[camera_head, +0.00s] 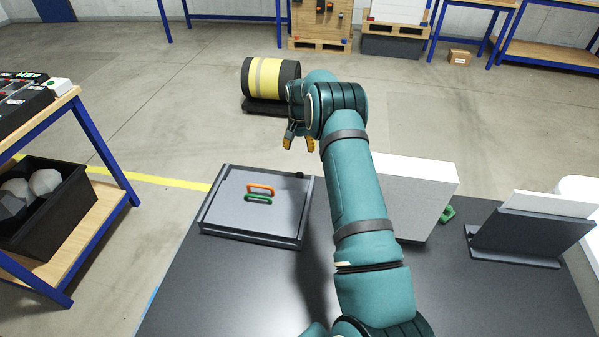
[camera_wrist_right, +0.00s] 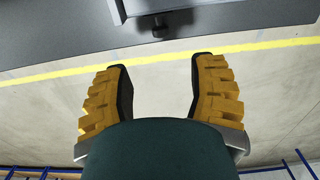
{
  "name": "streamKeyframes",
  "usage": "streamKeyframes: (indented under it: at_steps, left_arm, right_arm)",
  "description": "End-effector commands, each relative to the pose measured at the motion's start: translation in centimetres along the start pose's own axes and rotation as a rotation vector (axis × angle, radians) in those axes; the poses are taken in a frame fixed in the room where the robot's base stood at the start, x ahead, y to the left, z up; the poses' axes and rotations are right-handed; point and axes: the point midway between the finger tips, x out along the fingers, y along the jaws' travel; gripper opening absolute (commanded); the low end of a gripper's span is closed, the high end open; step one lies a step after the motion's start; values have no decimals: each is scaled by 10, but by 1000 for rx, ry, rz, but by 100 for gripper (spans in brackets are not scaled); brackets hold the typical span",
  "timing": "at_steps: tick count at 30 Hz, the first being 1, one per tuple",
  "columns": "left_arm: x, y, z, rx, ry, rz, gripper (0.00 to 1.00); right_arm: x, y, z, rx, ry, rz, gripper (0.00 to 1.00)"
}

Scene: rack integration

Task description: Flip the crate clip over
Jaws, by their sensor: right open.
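A flat grey case-like crate (camera_head: 227,212) lies on the dark table at the left. On its top is a small clip-like piece with an orange bar (camera_head: 261,187) and a green bar (camera_head: 258,198); I cannot tell for sure that this is the crate clip. A small black knob (camera_head: 300,175) sits at the crate's far right edge and shows at the top of the right wrist view (camera_wrist_right: 160,28). My right gripper (camera_head: 299,144) is open and empty, beyond the crate's far edge, with yellow fingers spread in the wrist view (camera_wrist_right: 160,68). My left gripper is out of view.
A white and grey box (camera_head: 415,180) stands right of my right arm, partly hidden by it. A dark stand with a white panel (camera_head: 530,228) is at the right. The table's (camera_head: 215,290) near left is bare. A shelf with a black bin (camera_head: 60,225) stands at the left.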

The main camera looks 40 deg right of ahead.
Motion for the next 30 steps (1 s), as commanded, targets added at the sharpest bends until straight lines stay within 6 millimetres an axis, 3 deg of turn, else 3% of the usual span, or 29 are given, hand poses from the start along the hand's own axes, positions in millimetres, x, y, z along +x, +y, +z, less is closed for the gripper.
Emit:
streamKeyframes:
  at_steps: [2, 10, 24, 30]
  left_arm:
    - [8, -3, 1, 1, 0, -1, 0]
    - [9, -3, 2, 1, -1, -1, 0]
    - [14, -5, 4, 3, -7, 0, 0]
    - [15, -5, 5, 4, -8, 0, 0]
  right_arm:
    - [8, 1, -1, 2, 1, 1, 57]
    - [26, 1, -1, 3, 0, 2, 57]
    - [115, 1, 0, 2, 0, 1, 57]
    - [138, 1, -1, 2, 2, 0, 57]
